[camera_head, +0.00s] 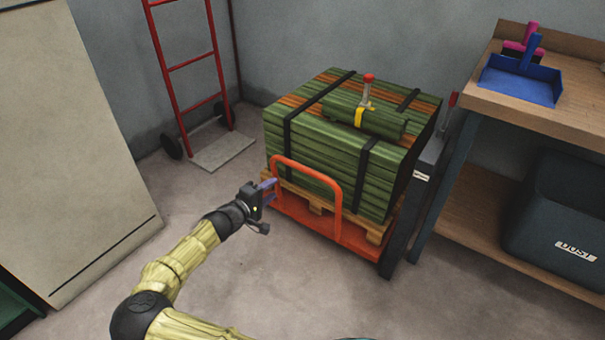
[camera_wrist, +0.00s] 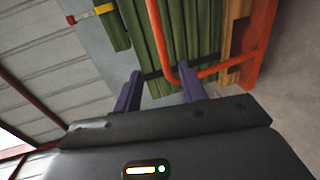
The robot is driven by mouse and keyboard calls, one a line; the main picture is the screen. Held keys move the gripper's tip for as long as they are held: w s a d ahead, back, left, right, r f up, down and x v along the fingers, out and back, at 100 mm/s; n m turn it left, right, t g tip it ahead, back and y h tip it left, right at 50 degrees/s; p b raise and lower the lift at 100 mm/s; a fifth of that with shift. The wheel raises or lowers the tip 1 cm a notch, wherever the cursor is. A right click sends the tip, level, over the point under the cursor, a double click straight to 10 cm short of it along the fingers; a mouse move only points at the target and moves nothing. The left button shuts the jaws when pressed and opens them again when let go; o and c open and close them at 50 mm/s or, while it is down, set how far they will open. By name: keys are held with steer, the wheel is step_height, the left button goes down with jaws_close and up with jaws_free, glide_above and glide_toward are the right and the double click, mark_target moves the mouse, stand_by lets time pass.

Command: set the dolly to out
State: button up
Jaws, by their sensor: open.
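The dolly (camera_head: 358,235) is a low orange platform with an orange push handle (camera_head: 338,197) at its near side. It carries a wooden pallet and a strapped stack of green and brown boards (camera_head: 318,150). My gripper (camera_head: 268,189) is at the left end of the handle, its fingers pointing toward it. In the wrist view the orange handle (camera_wrist: 161,48) runs down between the two purple fingers of my gripper (camera_wrist: 160,92) and bends to the right. The fingers are apart, and I cannot tell whether either touches the handle.
A dark post (camera_head: 405,225) and a workbench (camera_head: 545,115) with a blue dustpan (camera_head: 520,82) and a dust bin (camera_head: 560,220) stand right. A red hand truck (camera_head: 190,65) leans at the back left; a beige panel (camera_head: 75,150) is left. The near floor (camera_head: 280,285) is clear.

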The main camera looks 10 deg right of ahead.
mark_target(301, 170)
steer(key=b+x, duration=0.7)
steer(key=x, duration=0.9)
steer(key=shift+w+d+f, duration=0.2)
steer(key=shift+d+f, duration=0.05)
steer(key=shift+w+d, duration=0.3)
steer(key=shift+c, duration=0.2)
jaws_close()
